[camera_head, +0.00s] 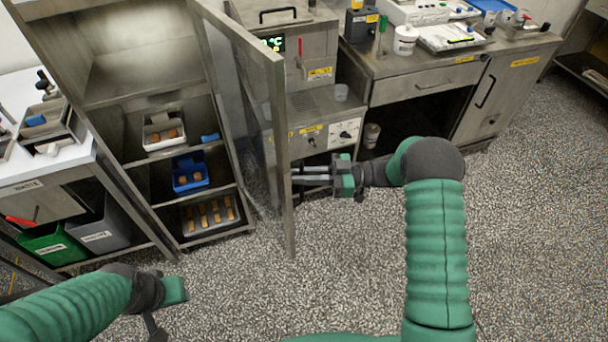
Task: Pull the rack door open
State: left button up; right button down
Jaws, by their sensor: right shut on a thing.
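The rack door (280,120) is a tall metal-framed panel, standing swung out from the front of the metal rack (165,98). The rack's shelves show through the opening. My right gripper (300,179) reaches in from the right, its fingers at the outer upright of the door. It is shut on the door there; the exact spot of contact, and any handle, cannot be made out. My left gripper (165,305) is low at the left, away from the rack and door; its fingers do not show clearly.
The rack shelves hold a white tray (149,143), a blue tray (178,183) and a dark tray (187,222) with brown pieces. A bench with green and grey bins (52,250) stands left. A metal counter (385,66) stands right. Speckled floor in front is clear.

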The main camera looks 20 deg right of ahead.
pick_arm(q)
jog(key=shift+w+d, duration=0.1)
jog(key=shift+d, duration=0.15)
pick_arm(e)
jog(key=shift+w+d, duration=0.2)
jog(key=shift+d, duration=0.1)
pick_arm(q)
jog(key=shift+a, duration=0.1)
pick_arm(e)
jog(key=c, duration=1.8)
grip_release()
jog(key=shift+a+r, duration=0.1)
jog(key=o, duration=0.3)
jog(key=shift+w, duration=0.1)
pick_arm(q)
jog(key=shift+w+a, duration=0.1)
jog(key=shift+f+b, duration=0.55)
pick_arm(e)
jog(key=v, duration=1.7)
